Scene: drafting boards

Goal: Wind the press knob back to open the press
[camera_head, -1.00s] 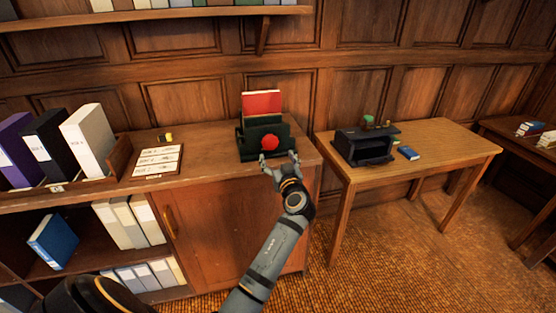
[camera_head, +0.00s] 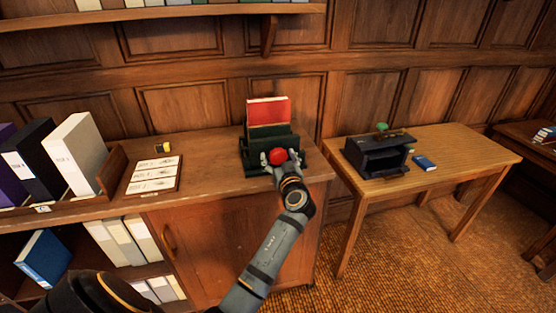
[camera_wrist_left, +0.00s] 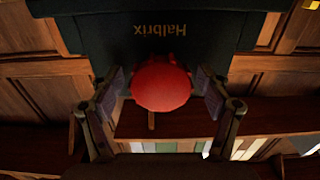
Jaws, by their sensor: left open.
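The dark green press (camera_head: 258,166) stands on the wooden cabinet top, with a red book (camera_head: 268,111) upright in it. Its round red knob (camera_head: 278,157) faces me on the front. My left gripper (camera_head: 279,160) is at the knob, with one finger on each side. In the left wrist view the red knob (camera_wrist_left: 161,84) sits between the two open fingers (camera_wrist_left: 163,95), with "Halbrix" upside down on the dark green press body (camera_wrist_left: 180,38) behind it. Small gaps seem to show beside the knob; contact is unclear. My right gripper is not in view.
A card with line drawings (camera_head: 154,174) and a small yellow-and-black item (camera_head: 163,148) lie left of the press. Binders (camera_head: 75,155) stand further left. A side table (camera_head: 455,155) on the right holds a dark box (camera_head: 378,157) and a blue book (camera_head: 424,163).

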